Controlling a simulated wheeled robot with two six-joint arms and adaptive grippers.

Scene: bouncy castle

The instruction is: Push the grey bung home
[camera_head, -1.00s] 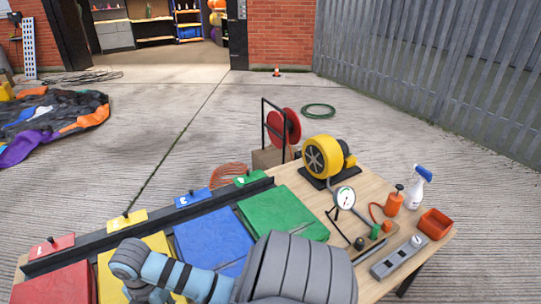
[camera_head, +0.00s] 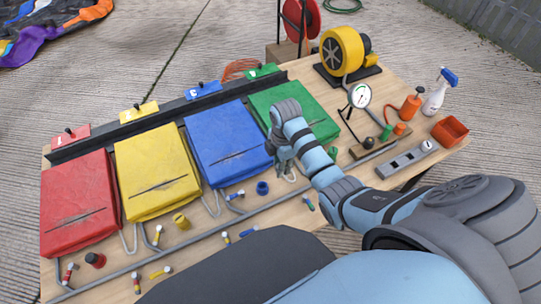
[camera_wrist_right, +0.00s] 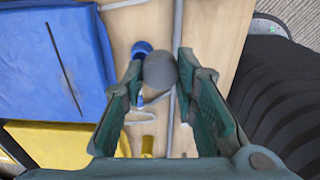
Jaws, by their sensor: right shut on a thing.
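My right gripper (camera_head: 284,162) is over the table, between the front right of the blue pad (camera_head: 225,135) and the green pad (camera_head: 318,112). In the right wrist view its two dark green fingers (camera_wrist_right: 160,75) are shut on the grey bung (camera_wrist_right: 160,69), a round grey thing at the fingertips. The gripper and wrist hide the bung in the head view, and I cannot tell whether it touches anything below. A blue bung or cap (camera_wrist_right: 141,48) stands just beyond it, also in the head view (camera_head: 262,187). My left gripper is not in view.
A red pad (camera_head: 75,190) and a yellow pad (camera_head: 155,165) lie to the left. A grey pipe (camera_head: 165,262) runs along the front, with small bungs and valves around it. A gauge (camera_head: 360,95), yellow blower (camera_head: 342,50), spray bottle (camera_head: 436,95) and orange bin (camera_head: 450,131) stand at the right.

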